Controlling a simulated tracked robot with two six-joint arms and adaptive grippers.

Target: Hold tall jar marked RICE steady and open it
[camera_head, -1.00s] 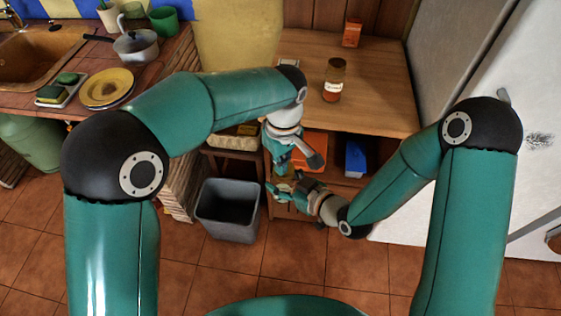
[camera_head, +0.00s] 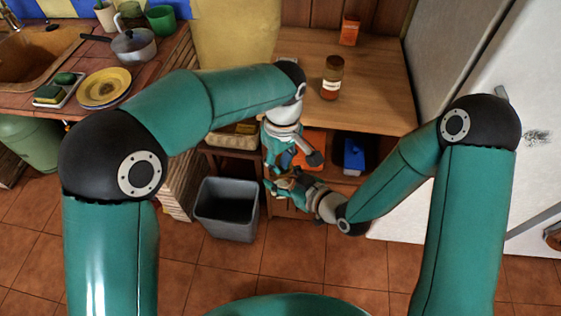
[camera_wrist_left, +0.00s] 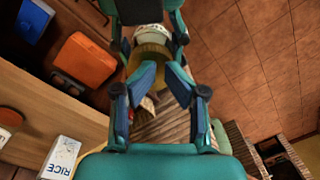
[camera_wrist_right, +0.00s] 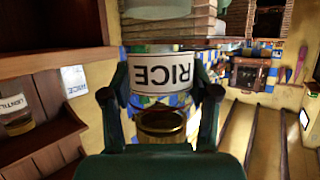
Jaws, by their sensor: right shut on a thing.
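The tall jar marked RICE (camera_wrist_right: 163,78) is glass with a white label, upside down in the right wrist view. My right gripper (camera_wrist_right: 160,100) is shut on it, a finger on each side. An amber-brown round top (camera_wrist_right: 160,122) shows at the label's lower side; it also shows as a yellow-brown disc in the left wrist view (camera_wrist_left: 149,57). My left gripper (camera_wrist_left: 163,78) has its fingertips apart in front of that disc; contact cannot be told. In the head view, my left gripper (camera_head: 277,168) and right gripper (camera_head: 285,184) are close together, largely hiding the jar.
A lentil jar (camera_head: 332,80) and an orange box (camera_head: 350,31) stand on the wooden counter (camera_head: 380,100). A card marked RICE (camera_wrist_left: 60,158) lies there. A grey bin (camera_head: 228,210) stands on the floor.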

